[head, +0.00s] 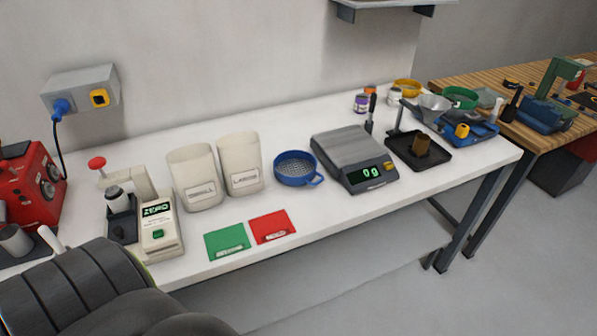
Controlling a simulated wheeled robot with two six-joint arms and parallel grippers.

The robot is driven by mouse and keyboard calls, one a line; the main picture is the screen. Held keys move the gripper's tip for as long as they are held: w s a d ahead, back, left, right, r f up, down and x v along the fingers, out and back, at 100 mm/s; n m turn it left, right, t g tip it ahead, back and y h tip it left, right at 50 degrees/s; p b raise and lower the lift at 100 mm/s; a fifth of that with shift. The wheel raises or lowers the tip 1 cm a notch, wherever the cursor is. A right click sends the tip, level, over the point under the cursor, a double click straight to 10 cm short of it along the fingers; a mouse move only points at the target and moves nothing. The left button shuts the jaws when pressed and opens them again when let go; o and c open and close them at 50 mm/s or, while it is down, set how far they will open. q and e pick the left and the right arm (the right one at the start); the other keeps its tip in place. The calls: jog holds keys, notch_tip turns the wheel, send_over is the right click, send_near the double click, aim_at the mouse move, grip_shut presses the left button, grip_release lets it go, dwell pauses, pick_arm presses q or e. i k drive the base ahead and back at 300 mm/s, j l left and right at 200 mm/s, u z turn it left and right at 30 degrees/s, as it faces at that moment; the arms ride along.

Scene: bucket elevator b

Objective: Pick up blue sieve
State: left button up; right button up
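The blue sieve (297,168) is a round blue ring with a pale mesh and a short handle loop on its right side. It sits on the white table (345,213) between a white bucket and the scale. Nothing covers it from above. A dark ribbed arm part of mine fills the lower left corner. Neither of my grippers shows in the head view.
Two white buckets (196,178) stand left of the sieve. A grey scale (353,158) reading 0g stands close on its right. A green card (227,243) and a red card (272,227) lie in front. A grinder-like device (160,235) and red machine (32,183) stand left.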

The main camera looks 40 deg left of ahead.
aim_at(295, 167)
jog(key=i+u, duration=0.1)
jog(key=u, duration=1.05)
jog(key=i+l+u, duration=0.3)
jog(key=l+u, duration=0.3)
jog(key=i+l+u, duration=0.2)
jog(key=l+u, duration=0.45)
jog(key=i+l+u, duration=0.1)
jog(key=l+u, duration=0.2)
jog(key=l, duration=0.25)
